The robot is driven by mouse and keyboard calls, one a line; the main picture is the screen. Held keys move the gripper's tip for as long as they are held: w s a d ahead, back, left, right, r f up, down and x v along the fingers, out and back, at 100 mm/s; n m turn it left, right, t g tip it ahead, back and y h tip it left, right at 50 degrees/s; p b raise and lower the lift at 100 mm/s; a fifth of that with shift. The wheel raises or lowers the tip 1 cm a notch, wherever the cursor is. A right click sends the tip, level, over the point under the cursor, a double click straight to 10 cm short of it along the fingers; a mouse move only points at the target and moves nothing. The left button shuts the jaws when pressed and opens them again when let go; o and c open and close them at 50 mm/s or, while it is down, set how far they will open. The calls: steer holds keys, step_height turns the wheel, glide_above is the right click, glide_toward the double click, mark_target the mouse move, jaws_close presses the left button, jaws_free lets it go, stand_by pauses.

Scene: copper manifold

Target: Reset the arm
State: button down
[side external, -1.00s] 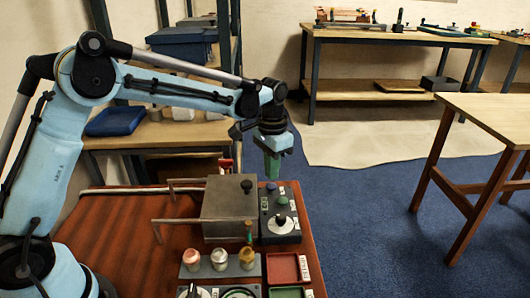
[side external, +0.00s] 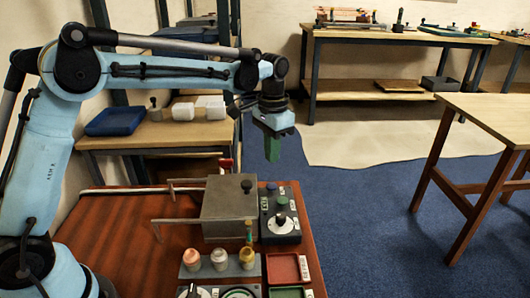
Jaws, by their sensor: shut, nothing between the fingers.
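My gripper (side external: 272,150) hangs from the end of my light blue arm, pointing down, with green fingers. It is shut and empty. It is in the air above and behind the grey metal box (side external: 228,212) and the dark control panel (side external: 280,228), apart from both in the picture. My arm reaches in from the left, with its forearm nearly level.
The red-brown bench (side external: 110,222) carries the box, several small jars (side external: 219,260) in a grey rack and a red tray (side external: 287,268). A wooden table (side external: 500,115) is at right, with blue floor between.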

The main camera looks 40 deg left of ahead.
steer(key=s+a+n+t, duration=0.1)
steer(key=s+t, duration=0.1)
steer(key=s, duration=0.4)
steer(key=s+a+r+n+t, duration=0.1)
steer(key=s+t, duration=0.1)
steer(key=s, duration=0.4)
steer(key=s+a+r+t, duration=0.1)
steer(key=s+t, duration=0.1)
steer(key=s, duration=0.4)
steer(key=shift+s+a+n+t, duration=0.1)
steer(key=shift+s+n+t, duration=0.2)
steer(key=shift+n+t, duration=0.1)
steer(key=shift+s+f, duration=0.3)
steer(key=shift+s, duration=0.05)
steer(key=c, duration=1.8)
jaws_free()
